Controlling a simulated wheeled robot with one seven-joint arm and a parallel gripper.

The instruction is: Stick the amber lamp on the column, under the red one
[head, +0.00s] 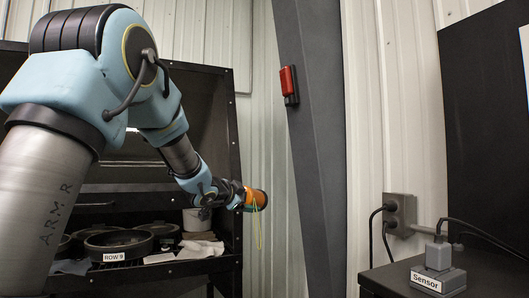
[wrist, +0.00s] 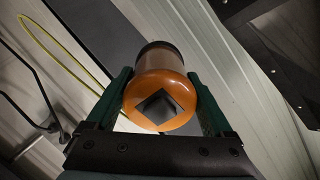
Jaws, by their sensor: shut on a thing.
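The amber lamp (head: 258,199) is in my gripper (head: 240,198), held up left of the column in the head view. In the wrist view the amber lamp (wrist: 163,90) sits between the two dark green fingers of my gripper (wrist: 163,100), which touch its sides. A dark square patch shows on its near round face. A yellow-green cord loop hangs by the lamp. The red lamp (head: 288,82) is fixed high on the dark grey column (head: 316,170). The column's face below the red lamp is bare.
A dark shelf unit (head: 120,189) with round pans, one labelled ROW 9 (head: 113,256), stands at the left. A grey wall outlet (head: 399,213) with cables is right of the column. A Sensor box (head: 438,279) sits on a dark table at the lower right.

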